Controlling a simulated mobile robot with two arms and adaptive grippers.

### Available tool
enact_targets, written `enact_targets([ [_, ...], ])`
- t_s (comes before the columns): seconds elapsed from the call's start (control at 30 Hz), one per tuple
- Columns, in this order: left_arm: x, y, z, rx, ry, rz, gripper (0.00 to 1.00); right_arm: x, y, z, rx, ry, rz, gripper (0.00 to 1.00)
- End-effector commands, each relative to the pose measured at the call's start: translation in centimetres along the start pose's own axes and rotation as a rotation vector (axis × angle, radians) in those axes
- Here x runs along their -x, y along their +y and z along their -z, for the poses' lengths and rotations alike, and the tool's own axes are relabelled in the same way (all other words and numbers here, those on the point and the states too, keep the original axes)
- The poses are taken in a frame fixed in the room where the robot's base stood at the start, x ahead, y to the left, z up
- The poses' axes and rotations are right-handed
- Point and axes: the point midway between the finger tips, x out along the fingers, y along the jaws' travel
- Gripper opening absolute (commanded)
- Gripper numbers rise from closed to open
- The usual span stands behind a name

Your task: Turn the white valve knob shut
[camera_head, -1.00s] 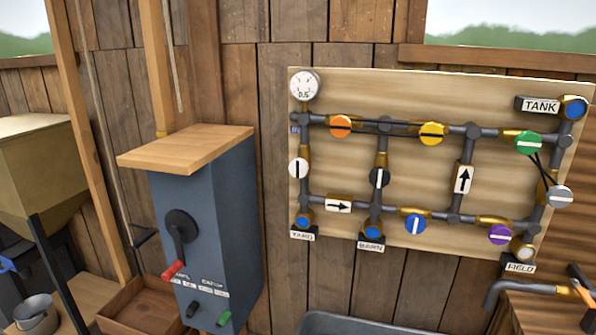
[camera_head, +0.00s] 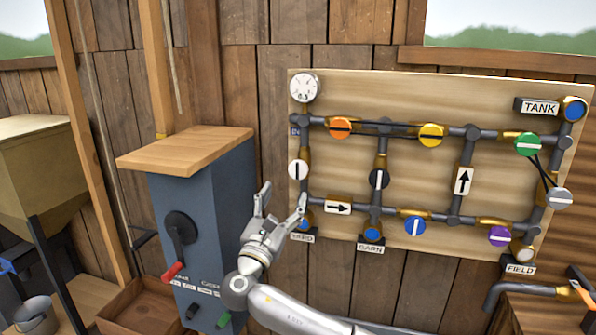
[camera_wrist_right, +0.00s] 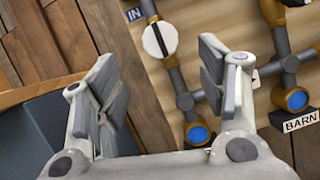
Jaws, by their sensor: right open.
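The white valve knob (camera_head: 298,170) is a round disc with a dark bar on the left pipe of the board, below the gauge. Its bar stands upright, in line with the pipe. It also shows in the right wrist view (camera_wrist_right: 160,39), beyond and between the fingers. My right gripper (camera_head: 284,195) is open and empty, just below and left of the knob, apart from it. In the right wrist view its two fingers (camera_wrist_right: 160,85) stand wide apart. My left gripper is not in view.
The pipe board (camera_head: 340,90) carries several other coloured knobs, including an orange one (camera_head: 340,128) and a black one (camera_head: 379,179). A blue-grey box (camera_head: 180,200) with a crank stands left of my arm. A YARD label (camera_head: 302,237) sits below the knob.

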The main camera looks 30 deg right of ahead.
Motion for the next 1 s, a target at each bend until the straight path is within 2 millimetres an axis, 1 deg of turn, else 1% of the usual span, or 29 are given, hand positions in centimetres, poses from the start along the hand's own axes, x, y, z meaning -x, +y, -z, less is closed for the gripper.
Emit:
enact_targets([
  [0.17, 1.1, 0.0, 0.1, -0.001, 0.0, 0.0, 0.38, -2.7, -0.1, -0.3, 0.002, -0.001, 0.003, 0.65],
  [0.4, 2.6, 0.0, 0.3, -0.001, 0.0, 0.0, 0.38, -7.3, -0.1, -0.2, 0.001, 0.002, 0.003, 0.65],
  [0.5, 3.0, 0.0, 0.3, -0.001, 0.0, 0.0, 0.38, -8.7, 0.0, -0.1, 0.001, 0.003, 0.002, 0.65],
  [0.6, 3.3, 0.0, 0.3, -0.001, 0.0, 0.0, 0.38, -9.7, -0.1, 0.0, -0.001, 0.003, 0.002, 0.65],
  [0.7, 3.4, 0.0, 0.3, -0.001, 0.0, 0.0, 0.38, -10.2, -0.1, 0.1, -0.001, 0.004, 0.001, 0.65],
  [1.0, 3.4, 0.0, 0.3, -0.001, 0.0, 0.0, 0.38, -10.4, -0.1, 0.2, -0.002, 0.005, 0.001, 0.65],
])
